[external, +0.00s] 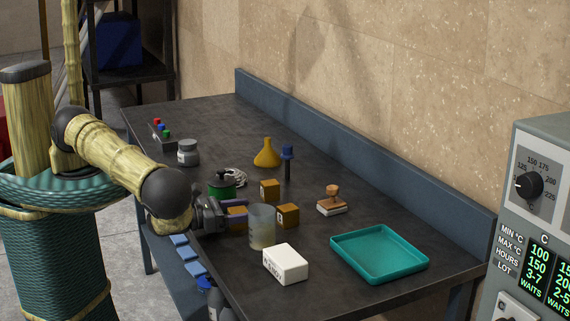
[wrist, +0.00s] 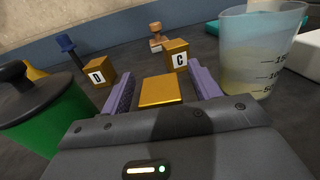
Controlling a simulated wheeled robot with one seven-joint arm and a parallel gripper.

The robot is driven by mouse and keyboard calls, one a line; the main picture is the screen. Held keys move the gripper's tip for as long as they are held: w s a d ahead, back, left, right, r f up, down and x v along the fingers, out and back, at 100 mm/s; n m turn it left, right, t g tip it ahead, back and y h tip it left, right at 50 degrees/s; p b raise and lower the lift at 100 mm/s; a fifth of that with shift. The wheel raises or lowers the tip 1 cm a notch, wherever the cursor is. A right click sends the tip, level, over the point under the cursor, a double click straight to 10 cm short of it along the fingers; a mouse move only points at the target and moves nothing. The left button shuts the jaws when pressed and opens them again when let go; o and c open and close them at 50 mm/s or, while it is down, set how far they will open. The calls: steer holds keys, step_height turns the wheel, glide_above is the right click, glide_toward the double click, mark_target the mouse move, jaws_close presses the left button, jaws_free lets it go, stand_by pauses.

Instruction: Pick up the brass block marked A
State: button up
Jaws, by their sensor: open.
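A brass block (wrist: 160,91) lies between my gripper's open fingers (wrist: 161,84), with a gap on each side. No letter shows on it, so I cannot read its mark. It also shows in the external view (external: 238,218), partly hidden by my gripper (external: 232,210). Beyond it are a brass block marked D (wrist: 98,74), to the left, and one marked C (wrist: 175,57), straight ahead. In the external view, two brass blocks stand farther out, one behind (external: 270,189) and one to the right (external: 287,215).
A beaker (external: 262,228) stands close on my gripper's right and a green pot (external: 222,189) close on its left. A yellow funnel (external: 267,155), a stamp (external: 332,201), a white box (external: 286,264) and a teal tray (external: 345,251) stand around. The table's right back is clear.

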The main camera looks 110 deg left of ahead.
mark_target(242, 209)
steer(key=shift+w+a, duration=0.1)
stand_by(0.4)
jaws_close()
steer(key=shift+r, duration=0.1)
step_height(242, 209, up, 8)
steer(key=p, duration=0.3)
steer(key=shift+r+p, duration=0.25)
steer(key=shift+p, duration=0.05)
steer(key=shift+r+p, duration=0.7)
